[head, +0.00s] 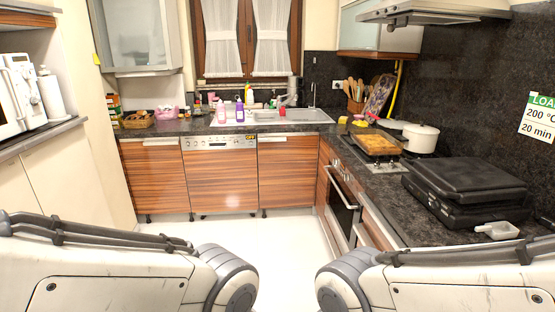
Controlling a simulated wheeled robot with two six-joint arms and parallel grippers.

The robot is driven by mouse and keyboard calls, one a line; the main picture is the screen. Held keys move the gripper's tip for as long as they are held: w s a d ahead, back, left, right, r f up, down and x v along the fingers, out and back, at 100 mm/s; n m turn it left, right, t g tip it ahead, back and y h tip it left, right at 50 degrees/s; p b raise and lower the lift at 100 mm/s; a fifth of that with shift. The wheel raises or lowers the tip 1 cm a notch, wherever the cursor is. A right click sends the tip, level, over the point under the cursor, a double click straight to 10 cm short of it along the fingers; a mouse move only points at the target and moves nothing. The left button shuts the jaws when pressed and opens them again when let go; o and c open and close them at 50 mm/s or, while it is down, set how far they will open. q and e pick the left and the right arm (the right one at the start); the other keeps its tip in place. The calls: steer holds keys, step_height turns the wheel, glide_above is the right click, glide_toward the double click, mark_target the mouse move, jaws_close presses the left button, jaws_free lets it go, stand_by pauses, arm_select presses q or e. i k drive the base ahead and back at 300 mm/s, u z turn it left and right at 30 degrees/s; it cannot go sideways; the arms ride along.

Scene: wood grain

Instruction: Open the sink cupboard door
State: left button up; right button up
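The sink (298,116) is set in the dark worktop along the back wall, with a tap beside it. Below it is the sink cupboard door (286,177), a striped wood-grain panel with a pale handle (285,138) along its top edge. The door looks shut, flush with the fronts beside it. Only upper links of my two arms show, at the bottom left and bottom right. Both grippers are out of view.
A dishwasher (220,178) with a control strip stands left of the door, and another wood-grain cupboard (154,178) further left. The oven (341,202) is in the right-hand run. White floor (270,235) in front is clear. A pan (420,138) stands by the hob.

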mark_target(287, 162)
steer(key=u, duration=0.6)
steer(key=i, duration=3.45)
steer(key=z, duration=1.35)
steer(key=i, duration=0.55)
steer(key=z, duration=0.15)
